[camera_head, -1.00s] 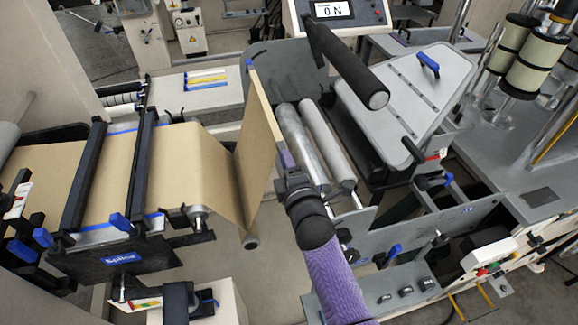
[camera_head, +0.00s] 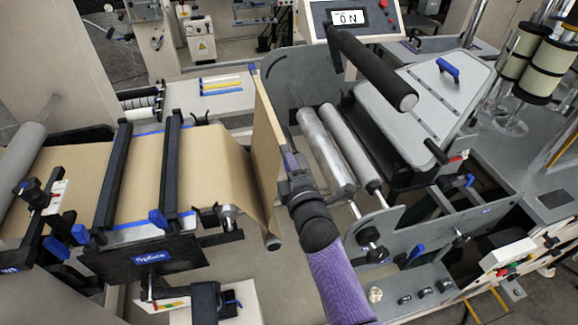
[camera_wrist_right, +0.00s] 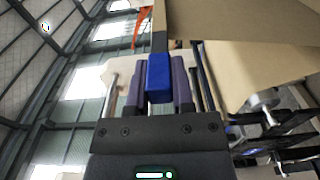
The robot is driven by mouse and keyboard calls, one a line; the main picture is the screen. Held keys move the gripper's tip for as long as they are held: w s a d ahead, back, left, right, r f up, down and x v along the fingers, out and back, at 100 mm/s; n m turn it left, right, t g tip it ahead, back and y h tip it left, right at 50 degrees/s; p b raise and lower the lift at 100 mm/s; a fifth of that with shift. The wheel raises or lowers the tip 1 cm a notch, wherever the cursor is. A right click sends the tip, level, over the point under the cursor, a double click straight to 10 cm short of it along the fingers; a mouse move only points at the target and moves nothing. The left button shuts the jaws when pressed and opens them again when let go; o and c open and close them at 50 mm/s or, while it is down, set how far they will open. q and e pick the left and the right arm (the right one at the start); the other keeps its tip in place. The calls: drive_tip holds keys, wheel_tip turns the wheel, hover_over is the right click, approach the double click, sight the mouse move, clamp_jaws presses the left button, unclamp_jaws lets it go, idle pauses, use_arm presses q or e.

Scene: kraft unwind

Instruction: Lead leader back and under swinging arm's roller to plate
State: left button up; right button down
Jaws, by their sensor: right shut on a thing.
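The brown kraft leader (camera_head: 267,130) comes off the web at the left, dips below a low roller and rises as an upright sheet. My right gripper (camera_head: 291,163) is shut on the near end of its stiff edge, left of two silver rollers. In the wrist view the purple fingers (camera_wrist_right: 158,80) close around a blue piece (camera_wrist_right: 159,76) on the dark edge bar, with brown sheet (camera_wrist_right: 240,22) beyond. A black roller (camera_head: 375,72) juts out above the silver rollers. A grey sloping plate (camera_head: 425,95) with a blue handle lies to the right. My left gripper is not in view.
The splice table (camera_head: 148,170) with two black bars carries the web at left. The silver roller pair (camera_head: 325,155) and a grey side frame (camera_head: 440,225) stand close right of my gripper. A control box (camera_head: 350,18) reading ON is behind.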

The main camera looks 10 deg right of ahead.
drive_tip(key=d, duration=0.2)
drive_tip(key=d+f, duration=0.1)
drive_tip(key=shift+w+d, duration=0.1)
drive_tip(key=shift+d, duration=0.3)
idle(0.3)
